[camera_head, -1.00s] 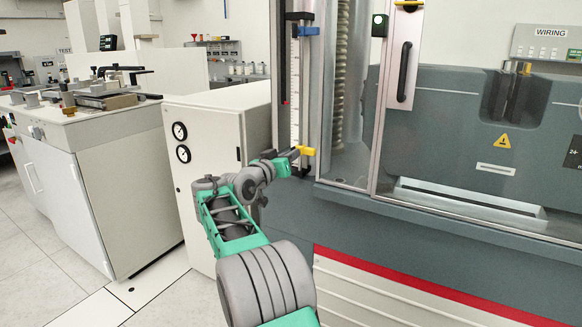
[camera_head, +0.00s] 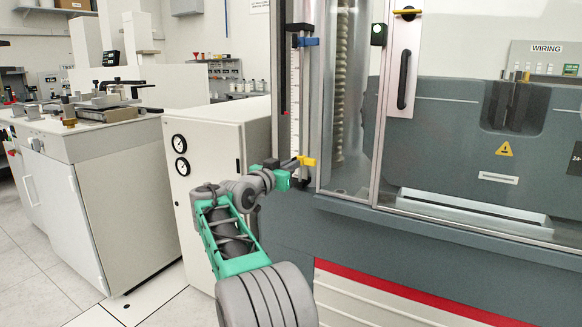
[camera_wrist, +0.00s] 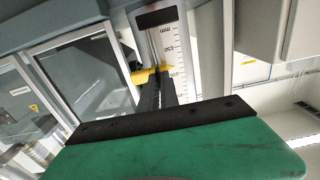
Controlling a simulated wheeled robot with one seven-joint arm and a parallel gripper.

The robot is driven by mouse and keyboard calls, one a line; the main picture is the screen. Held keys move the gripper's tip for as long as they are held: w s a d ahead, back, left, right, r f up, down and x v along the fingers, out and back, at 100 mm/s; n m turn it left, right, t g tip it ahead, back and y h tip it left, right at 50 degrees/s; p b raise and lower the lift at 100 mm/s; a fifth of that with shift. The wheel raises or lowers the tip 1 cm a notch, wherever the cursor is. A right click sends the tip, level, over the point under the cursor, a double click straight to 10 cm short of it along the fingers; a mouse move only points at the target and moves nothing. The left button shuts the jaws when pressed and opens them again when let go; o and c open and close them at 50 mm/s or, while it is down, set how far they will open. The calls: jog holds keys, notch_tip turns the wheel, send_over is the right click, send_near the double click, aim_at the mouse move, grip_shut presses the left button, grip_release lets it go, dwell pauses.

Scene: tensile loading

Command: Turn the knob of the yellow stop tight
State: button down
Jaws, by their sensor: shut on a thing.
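The yellow stop (camera_head: 307,161) sits low on the white graduated scale of the tall machine, and it also shows in the wrist view (camera_wrist: 143,76). My gripper (camera_head: 290,165) is at the stop, reaching in from the left. In the wrist view my dark gripper fingers (camera_wrist: 165,92) end right at the stop, beside the scale with its mm marks. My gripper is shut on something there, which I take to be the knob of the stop. The knob itself is hidden by the fingers.
A blue stop (camera_head: 308,42) sits high on the same scale (camera_head: 295,105). A machine door with a dark handle (camera_head: 403,75) is to the right. A pale cabinet with two gauges (camera_head: 205,150) stands left of my arm.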

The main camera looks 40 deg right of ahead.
jog(key=c, duration=1.6)
grip_release()
jog(key=p+v, duration=0.1)
jog(key=v, duration=0.6)
jog(key=shift+a, duration=0.35)
jog(key=shift+s+r, duration=0.1)
jog(key=s+a+r+n+y+p, duration=0.2)
jog(key=a+n+y+p, duration=0.15)
jog(key=a+p, duration=0.3)
jog(key=s+a+r+n+t+y+p, duration=0.1)
jog(key=a+r+n+y+p, duration=0.1)
jog(key=a+y+p, duration=0.35)
jog(key=s+a+r+n+y+p, duration=0.25)
jog(key=a+p, duration=0.35)
jog(key=p, duration=0.3)
jog(key=s+a+f+n+g+y+p, duration=0.2)
jog(key=s+a+n+g+y+p, duration=0.2)
jog(key=s+a+p, duration=0.7)
jog(key=s+a+n+y, duration=0.1)
jog(key=s+a+n, duration=0.1)
jog(key=s+a, duration=0.3)
jog(key=shift+s+f, duration=0.15)
jog(key=shift+s, duration=0.95)
